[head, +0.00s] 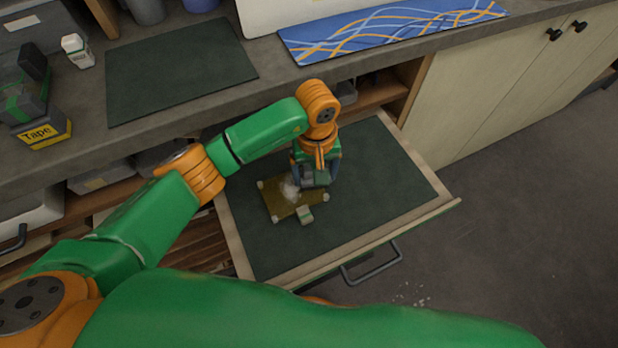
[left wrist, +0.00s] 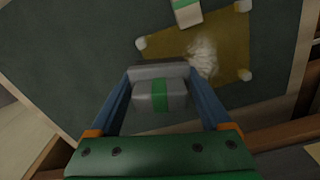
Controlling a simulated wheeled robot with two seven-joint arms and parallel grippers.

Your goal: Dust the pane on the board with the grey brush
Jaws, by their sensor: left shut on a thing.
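An amber pane (head: 279,207) with white pads at its corners lies on the dark green board (head: 365,190) in the open drawer. A patch of white dust (head: 290,190) is on the pane; it also shows in the left wrist view (left wrist: 202,60). My left gripper (head: 317,180) is shut on the grey brush (left wrist: 160,93), which has a green band. The brush is at the pane's far right edge in the head view; I cannot tell whether it touches the pane. My right gripper is out of view.
A small white and green block (head: 305,215) lies beside the pane's near edge. The drawer rim (head: 335,249) and handle (head: 371,265) face me. A counter behind holds a dark mat (head: 178,68), a blue patterned panel (head: 385,30) and a tape box (head: 42,132). The drawer's right side is clear.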

